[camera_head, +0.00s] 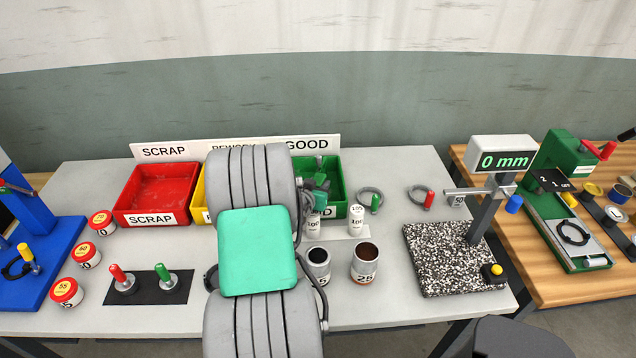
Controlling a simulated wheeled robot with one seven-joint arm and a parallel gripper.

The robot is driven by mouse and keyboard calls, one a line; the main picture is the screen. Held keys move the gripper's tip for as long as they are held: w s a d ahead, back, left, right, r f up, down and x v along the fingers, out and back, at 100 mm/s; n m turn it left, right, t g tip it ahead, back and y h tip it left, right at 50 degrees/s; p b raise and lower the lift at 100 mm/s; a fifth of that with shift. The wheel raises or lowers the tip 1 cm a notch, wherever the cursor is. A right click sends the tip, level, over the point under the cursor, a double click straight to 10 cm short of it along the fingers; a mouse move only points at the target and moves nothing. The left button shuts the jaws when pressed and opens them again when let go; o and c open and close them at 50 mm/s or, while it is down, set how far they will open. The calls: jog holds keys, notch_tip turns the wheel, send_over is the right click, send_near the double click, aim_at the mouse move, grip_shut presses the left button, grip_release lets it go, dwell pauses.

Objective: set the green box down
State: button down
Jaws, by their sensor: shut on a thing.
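The green box (334,178) is an open bin at the right end of the row of bins, below the word GOOD on the sign. My arm covers its left part and most of its front label. My gripper (317,188) is partly hidden beside my arm, at the left part of the green box, and is shut on it. The fingertips are too small and covered to make out. The box looks about level with the red bin. I cannot tell whether its bottom touches the grey table (400,170).
A red SCRAP bin (188,178) and a mostly hidden yellow bin (199,204) stand left. White cylinders (356,218) and two open cans (365,262) stand in front. Ring gauges (420,196) lie right, near a speckled gauge stand (450,262). Red-lidded tins (87,254) stand left.

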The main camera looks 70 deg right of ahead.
jog(key=shift+f+b, duration=0.2)
jog(key=shift+b, duration=0.15)
jog(key=c, duration=1)
grip_release()
jog(key=shift+r, duration=0.2)
